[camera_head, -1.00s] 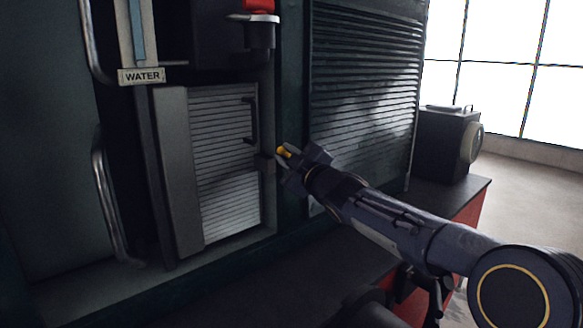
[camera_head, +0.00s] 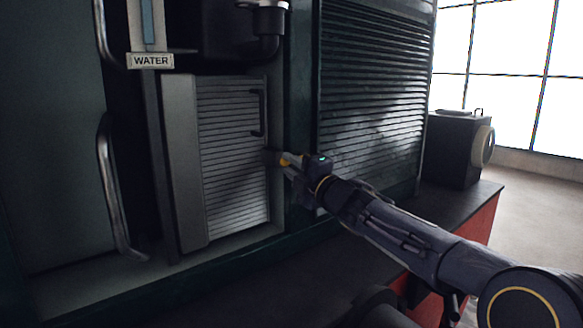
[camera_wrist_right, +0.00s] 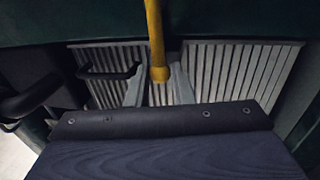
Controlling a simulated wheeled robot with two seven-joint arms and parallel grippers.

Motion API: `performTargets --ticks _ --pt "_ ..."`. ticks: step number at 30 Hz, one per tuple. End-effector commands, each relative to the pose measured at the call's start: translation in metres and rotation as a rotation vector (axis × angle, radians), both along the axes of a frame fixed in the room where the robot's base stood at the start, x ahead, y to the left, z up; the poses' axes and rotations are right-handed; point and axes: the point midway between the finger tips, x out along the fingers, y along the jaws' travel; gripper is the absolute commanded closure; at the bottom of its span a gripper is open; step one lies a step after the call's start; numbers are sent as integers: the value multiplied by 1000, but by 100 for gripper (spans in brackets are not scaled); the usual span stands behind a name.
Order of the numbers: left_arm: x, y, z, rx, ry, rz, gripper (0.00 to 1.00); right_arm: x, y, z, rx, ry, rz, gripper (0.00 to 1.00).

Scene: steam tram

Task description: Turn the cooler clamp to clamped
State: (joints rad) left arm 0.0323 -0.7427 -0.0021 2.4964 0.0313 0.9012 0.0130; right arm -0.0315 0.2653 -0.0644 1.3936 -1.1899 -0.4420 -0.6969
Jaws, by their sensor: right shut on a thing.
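The cooler (camera_head: 232,150) is a pale finned panel set in the dark wall below a WATER label. The clamp's yellow handle (camera_head: 291,160) is at the panel's right edge, by a small dark block (camera_head: 271,157). My right gripper (camera_head: 286,165) is shut on the yellow handle and partly hides it. In the right wrist view the yellow handle (camera_wrist_right: 155,40) comes down from the top, and its rounded end lies between the two grey fingers of the gripper (camera_wrist_right: 158,88). My left gripper is not in view.
A black handle (camera_head: 258,112) is on the cooler's upper right. A dark pipe (camera_head: 266,45) hangs above it. A louvred panel (camera_head: 372,100) is to the right of the gripper. Metal handrails (camera_head: 112,190) stand at left. A dark box (camera_head: 455,148) stands behind my right arm.

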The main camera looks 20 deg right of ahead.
Motion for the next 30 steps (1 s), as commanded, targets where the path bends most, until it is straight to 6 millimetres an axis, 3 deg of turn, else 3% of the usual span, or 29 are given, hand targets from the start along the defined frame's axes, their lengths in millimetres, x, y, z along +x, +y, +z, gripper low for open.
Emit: performTargets --ticks 15,16,18,26,30 --pt "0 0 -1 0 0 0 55 0 0 -2 -18 -3 -1 100" --pt "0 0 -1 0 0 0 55 0 0 -2 -18 -3 -1 75" --pt "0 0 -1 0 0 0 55 0 0 -2 -17 -3 0 66" --pt "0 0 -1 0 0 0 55 0 0 -2 -16 -4 0 66" --pt "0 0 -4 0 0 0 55 -10 -4 -4 -15 -4 -2 66"
